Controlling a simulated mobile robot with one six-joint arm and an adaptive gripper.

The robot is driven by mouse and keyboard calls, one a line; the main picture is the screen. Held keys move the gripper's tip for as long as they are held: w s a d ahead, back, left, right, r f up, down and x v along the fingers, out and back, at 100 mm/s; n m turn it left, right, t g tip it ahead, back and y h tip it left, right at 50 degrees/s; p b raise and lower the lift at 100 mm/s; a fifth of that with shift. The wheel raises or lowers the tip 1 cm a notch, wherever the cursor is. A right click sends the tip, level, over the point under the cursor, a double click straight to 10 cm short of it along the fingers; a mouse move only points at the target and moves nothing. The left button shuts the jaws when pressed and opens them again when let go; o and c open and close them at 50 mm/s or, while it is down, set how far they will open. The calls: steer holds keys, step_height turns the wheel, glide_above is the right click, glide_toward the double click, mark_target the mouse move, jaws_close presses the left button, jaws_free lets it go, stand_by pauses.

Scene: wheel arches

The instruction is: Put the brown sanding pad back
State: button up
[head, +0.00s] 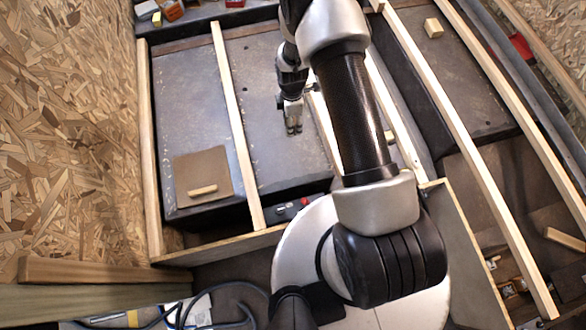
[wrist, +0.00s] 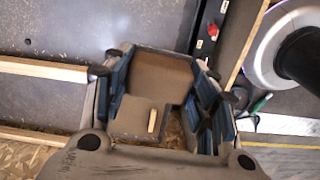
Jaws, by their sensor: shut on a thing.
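My gripper (head: 293,130) is above the panel in the second bay from the left. In the wrist view its blue-lined fingers (wrist: 160,92) are shut on a flat brown block, the brown sanding pad (wrist: 163,75). The pad cannot be made out in the head view. A brown square sheet (head: 190,165) lies on the panel in the left bay, left of and nearer than my gripper. It also shows partly behind the pad in the wrist view (wrist: 125,122).
A short wooden strip (head: 203,190) lies on the brown sheet. Wooden rails (head: 236,120) divide the bays. A red knob (head: 305,201) sits on the panel's near edge. A chipboard wall (head: 65,120) stands left. A small wooden block (head: 433,28) lies at the far right.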

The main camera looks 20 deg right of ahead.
steer(key=s+f+n, duration=0.1)
steer(key=f+n, duration=0.2)
steer(key=f, duration=0.1)
steer(key=s+f+n, duration=0.1)
steer(key=f+n, duration=0.2)
steer(key=f, duration=0.1)
steer(key=f+n+p, duration=0.1)
steer(key=f+n, duration=0.2)
steer(key=f, duration=0.2)
steer(key=shift+s+n, duration=0.3)
steer(key=shift+s, duration=0.1)
step_height(320, 180, down, 15)
steer(key=b, duration=0.5)
steer(key=shift+f+b, duration=1.2)
steer(key=shift+f, duration=1.3)
steer(key=shift+f, duration=0.1)
steer(key=o, duration=1)
